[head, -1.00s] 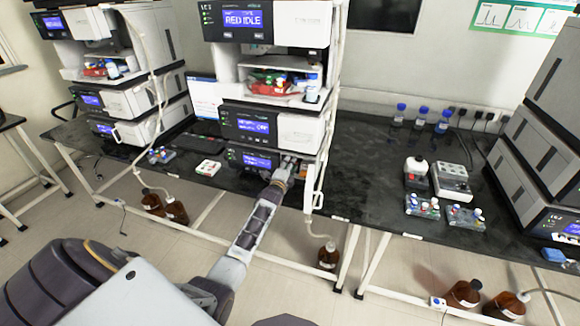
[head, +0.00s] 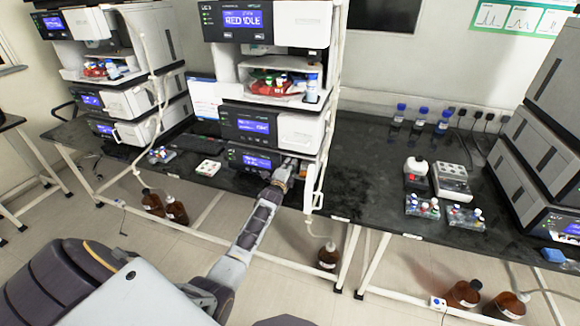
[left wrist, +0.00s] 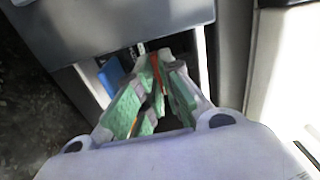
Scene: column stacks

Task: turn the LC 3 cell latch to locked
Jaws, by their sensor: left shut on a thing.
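The LC 3 stack (head: 293,128) stands at the middle of the bench, and its top module's screen reads "RED IDLE". My left gripper (head: 290,163) reaches into the front of its lowest module. In the left wrist view, the green-padded fingers of my left gripper (left wrist: 154,100) are closed together at an opening in the module. A thin orange-red part, apparently the cell latch (left wrist: 156,72), shows between the fingers. A blue part (left wrist: 112,76) lies just left of them. The fingers hide most of the latch, so I cannot tell its angle. My right gripper is out of view.
A white tube (head: 316,178) hangs down the stack's right side, close to my left gripper. A white tray (head: 207,168) lies on the bench to the left. A grey block (head: 453,180) and vial racks stand to the right. Brown bottles (head: 327,256) stand on the floor.

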